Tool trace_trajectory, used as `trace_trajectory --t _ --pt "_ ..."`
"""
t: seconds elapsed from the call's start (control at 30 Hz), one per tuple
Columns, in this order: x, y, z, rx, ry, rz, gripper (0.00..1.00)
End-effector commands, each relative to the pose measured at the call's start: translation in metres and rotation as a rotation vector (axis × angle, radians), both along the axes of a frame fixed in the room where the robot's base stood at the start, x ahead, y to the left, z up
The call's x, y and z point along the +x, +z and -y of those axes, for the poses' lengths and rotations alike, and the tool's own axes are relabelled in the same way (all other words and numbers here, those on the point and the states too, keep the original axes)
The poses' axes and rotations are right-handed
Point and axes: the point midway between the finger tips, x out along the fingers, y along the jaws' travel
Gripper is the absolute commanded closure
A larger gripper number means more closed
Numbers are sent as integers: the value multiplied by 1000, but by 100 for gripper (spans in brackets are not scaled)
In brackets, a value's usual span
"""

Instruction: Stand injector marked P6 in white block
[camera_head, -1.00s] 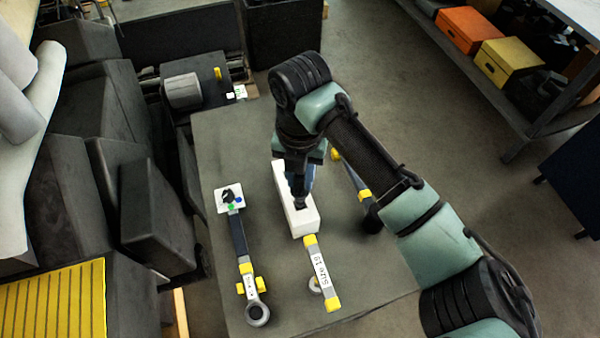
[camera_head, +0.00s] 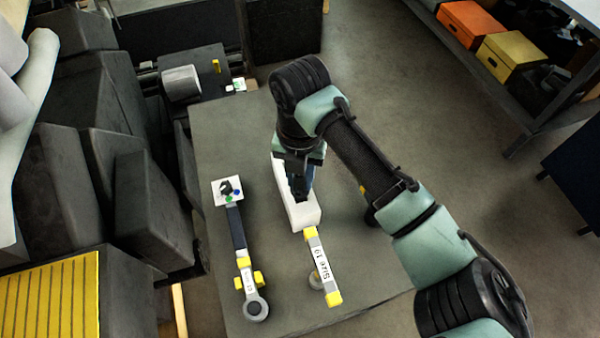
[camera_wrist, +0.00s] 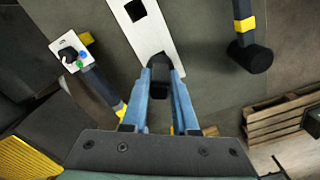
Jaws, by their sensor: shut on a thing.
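The white block (camera_head: 306,217) lies on the grey bench top, long and narrow. In the wrist view the white block (camera_wrist: 150,38) shows an empty square hole near its far end. My gripper (camera_head: 300,190) points down over the block. In the wrist view its blue fingers (camera_wrist: 160,78) are shut on a dark piece, the injector (camera_wrist: 160,68). The injector's lower end is at the block's near part; I cannot tell whether it sits in a hole or only above or against it. No P6 mark is readable.
A hammer (camera_wrist: 247,40) lies to the right in the wrist view.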

Motion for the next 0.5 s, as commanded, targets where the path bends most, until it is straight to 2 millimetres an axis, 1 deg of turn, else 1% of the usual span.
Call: trace_trajectory --t 0.5 --pt "0 -19 0 0 0 1 100"
